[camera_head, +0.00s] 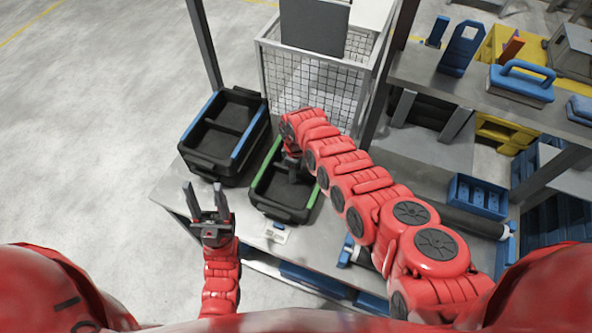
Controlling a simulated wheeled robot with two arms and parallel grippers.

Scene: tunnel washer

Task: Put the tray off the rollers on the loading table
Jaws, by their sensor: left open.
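A black tray with green edges (285,213) sits on the grey loading table (322,235). A larger black tray with blue edges (200,166) sits to its left, at the table's far left. My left gripper (204,187) is open and empty, in front of the blue-edged tray near the table's front left. My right arm reaches across from the right, and my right gripper (292,166) is over the green-edged tray. Its dark fingers are small and partly hidden by the arm, so I cannot tell whether they touch the tray. The arm covers part of the tray's right side.
A wire mesh cage (310,82) stands behind the table. At right, a shelf (440,75) carries a blue-handled box (521,82) and other blue parts. A dark roller (474,222) and a blue bin (479,192) lie below. Open floor is at left.

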